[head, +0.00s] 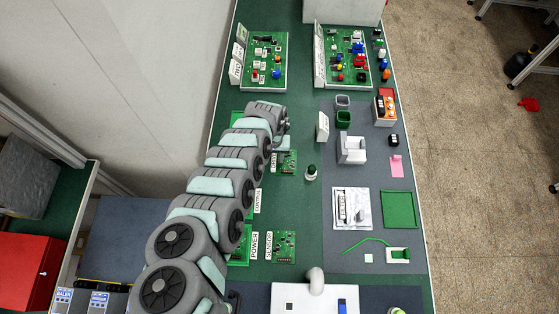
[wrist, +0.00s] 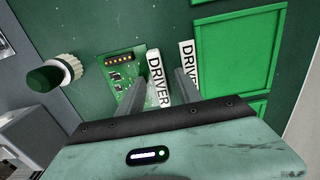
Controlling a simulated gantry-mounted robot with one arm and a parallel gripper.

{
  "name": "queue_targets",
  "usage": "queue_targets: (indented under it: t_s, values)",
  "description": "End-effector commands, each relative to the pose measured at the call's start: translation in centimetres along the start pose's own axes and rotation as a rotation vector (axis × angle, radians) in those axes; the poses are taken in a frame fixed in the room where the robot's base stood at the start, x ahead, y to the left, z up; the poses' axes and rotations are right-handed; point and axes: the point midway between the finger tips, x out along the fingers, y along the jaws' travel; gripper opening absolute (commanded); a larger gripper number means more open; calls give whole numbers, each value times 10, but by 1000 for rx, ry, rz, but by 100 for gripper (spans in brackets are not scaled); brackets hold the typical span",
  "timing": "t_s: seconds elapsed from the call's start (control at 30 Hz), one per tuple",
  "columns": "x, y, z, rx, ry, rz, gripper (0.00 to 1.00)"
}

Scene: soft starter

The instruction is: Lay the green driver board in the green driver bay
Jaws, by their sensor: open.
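The green driver board (wrist: 123,70) lies flat on the table in the wrist view, with a gold pin row and dark chips. It also shows in the head view (head: 287,162), beside the arm. A white DRIVER label (wrist: 158,78) is next to it. The green driver bay (wrist: 238,50) is a shallow framed recess at the upper right of the wrist view, with a second DRIVER label (wrist: 187,58) at its left edge. My gripper (wrist: 163,72) is open and empty above the label. Its left finger covers part of the board. In the head view my arm hides the bay.
A green-capped knob (head: 311,172) stands right of the board. The sensor board (head: 284,246) lies nearer, by the POWER bay (head: 239,248). A grey mat (head: 365,222) at the right carries a white fixture (head: 351,150) and cups. Two component panels (head: 264,62) stand at the back.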

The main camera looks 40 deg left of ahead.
Motion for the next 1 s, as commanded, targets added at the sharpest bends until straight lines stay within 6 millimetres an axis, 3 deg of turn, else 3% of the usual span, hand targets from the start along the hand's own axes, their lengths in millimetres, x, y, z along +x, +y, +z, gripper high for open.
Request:
queue_targets:
  t_s: [0.13, 0.63, 1.0]
  values:
    - [-1, 0, 0, 1, 1, 0, 42]
    - [-1, 0, -1, 1, 1, 0, 1]
    - [-1, 0, -1, 1, 2, 0, 0]
